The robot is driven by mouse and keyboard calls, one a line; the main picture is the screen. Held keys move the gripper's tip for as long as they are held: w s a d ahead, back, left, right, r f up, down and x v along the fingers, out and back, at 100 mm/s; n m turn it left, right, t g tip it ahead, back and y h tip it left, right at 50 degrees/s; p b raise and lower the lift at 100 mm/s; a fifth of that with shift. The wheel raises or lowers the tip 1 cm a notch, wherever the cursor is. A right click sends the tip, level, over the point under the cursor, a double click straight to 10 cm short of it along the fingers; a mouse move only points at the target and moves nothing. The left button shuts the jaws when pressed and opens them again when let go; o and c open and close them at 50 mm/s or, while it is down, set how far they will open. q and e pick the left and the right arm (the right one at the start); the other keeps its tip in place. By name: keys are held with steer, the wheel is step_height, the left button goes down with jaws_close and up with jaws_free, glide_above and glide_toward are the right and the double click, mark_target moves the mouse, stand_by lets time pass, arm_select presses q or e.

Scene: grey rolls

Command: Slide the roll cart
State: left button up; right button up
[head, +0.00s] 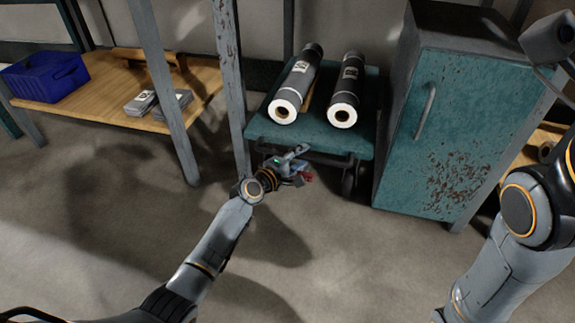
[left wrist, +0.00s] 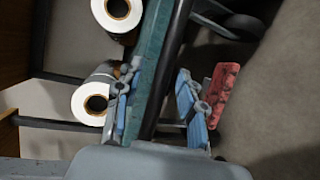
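The roll cart (head: 312,132) has a teal top and a dark handle bar (head: 312,157) along its front edge, with a black wheel below at right. Two dark rolls with white ends, a left roll (head: 297,85) and a right roll (head: 347,92), lie on it. My left gripper (head: 298,160) is at the front edge by the handle bar. In the left wrist view its fingers (left wrist: 158,104) are spread, with the dark bar (left wrist: 172,65) passing between them; contact is not clear.
A teal cabinet (head: 447,130) stands close to the cart's right side. A grey rack post (head: 231,85) stands at its left. A wooden shelf (head: 95,98) at left holds a blue bin (head: 46,76) and grey packs (head: 172,105). The floor in front is clear.

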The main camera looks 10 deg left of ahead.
arm_select(q)
steer(key=v, duration=1.1)
